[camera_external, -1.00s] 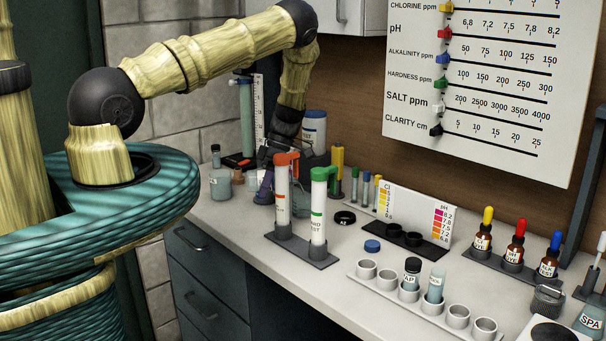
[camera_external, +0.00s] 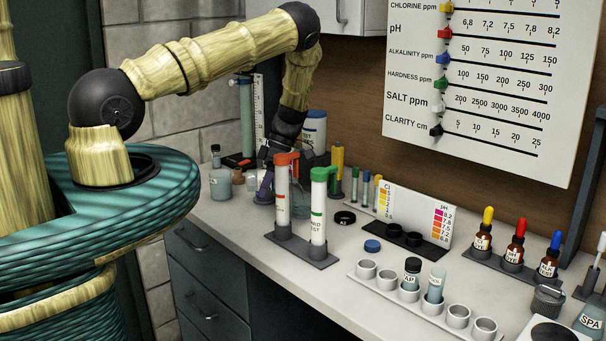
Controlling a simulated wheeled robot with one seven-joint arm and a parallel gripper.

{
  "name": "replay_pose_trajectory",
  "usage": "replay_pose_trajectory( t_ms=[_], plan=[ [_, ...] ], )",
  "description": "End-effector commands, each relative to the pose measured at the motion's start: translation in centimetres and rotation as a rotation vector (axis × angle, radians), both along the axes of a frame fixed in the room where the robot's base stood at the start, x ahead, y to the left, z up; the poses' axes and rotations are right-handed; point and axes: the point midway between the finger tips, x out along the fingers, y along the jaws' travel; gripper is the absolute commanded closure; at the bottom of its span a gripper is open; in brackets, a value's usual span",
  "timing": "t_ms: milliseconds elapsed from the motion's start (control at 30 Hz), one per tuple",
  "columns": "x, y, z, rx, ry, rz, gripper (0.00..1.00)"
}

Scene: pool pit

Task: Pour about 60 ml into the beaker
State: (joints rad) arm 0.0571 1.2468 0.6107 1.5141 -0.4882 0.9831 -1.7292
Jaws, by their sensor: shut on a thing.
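My gripper (camera_external: 268,168) reaches down at the back of the counter, behind the orange-capped test tube (camera_external: 282,195). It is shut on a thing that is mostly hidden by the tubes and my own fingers. No liquid stream is visible. A glass bottle (camera_external: 220,186) with pale blue-green liquid stands to the left.
The green-capped tube (camera_external: 318,215) stands beside the orange-capped one, close in front of my gripper. A white tub (camera_external: 314,130) and a tall cylinder (camera_external: 246,118) stand behind. A white cup rack (camera_external: 395,287) and dropper bottles (camera_external: 514,250) are to the right. The front left counter is clear.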

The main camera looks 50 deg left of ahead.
Motion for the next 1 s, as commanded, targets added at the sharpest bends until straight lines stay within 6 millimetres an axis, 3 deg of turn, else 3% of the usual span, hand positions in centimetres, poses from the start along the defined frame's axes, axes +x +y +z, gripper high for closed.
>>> replay_pose_trajectory(
  t_ms=[1000],
  plan=[
    [0.07,-0.02,0.45,0.034,0.040,-0.001,0.76]
  ],
)
